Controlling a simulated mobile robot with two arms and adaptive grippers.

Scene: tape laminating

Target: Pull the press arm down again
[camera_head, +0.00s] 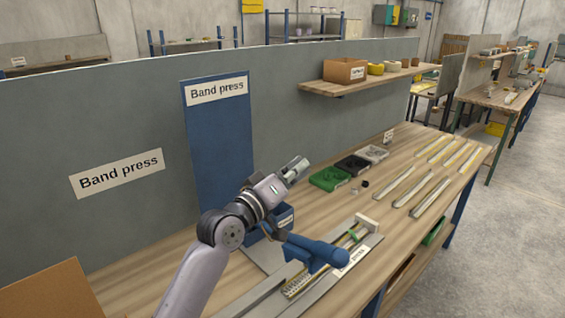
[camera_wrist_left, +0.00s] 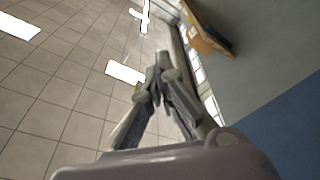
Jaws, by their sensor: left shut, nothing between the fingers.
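The blue press arm (camera_head: 316,251) lies low over the press base (camera_head: 352,264) at the front of the workbench. It has a thick rounded bar. My left gripper (camera_head: 299,166) is above and behind the press arm, clear of it, and points up and to the right. In the left wrist view the fingers (camera_wrist_left: 163,62) of my left gripper meet at their tips with nothing between them. The press arm does not show in that view. Part of the press is hidden behind the blue bar and my left arm. My right gripper is not in view.
A green tray (camera_head: 330,179), a black tray and a white tray sit further along the workbench (camera_head: 400,160). Several strips lie at right. A shelf (camera_head: 365,83) with a cardboard box (camera_head: 345,71) hangs on the grey panel.

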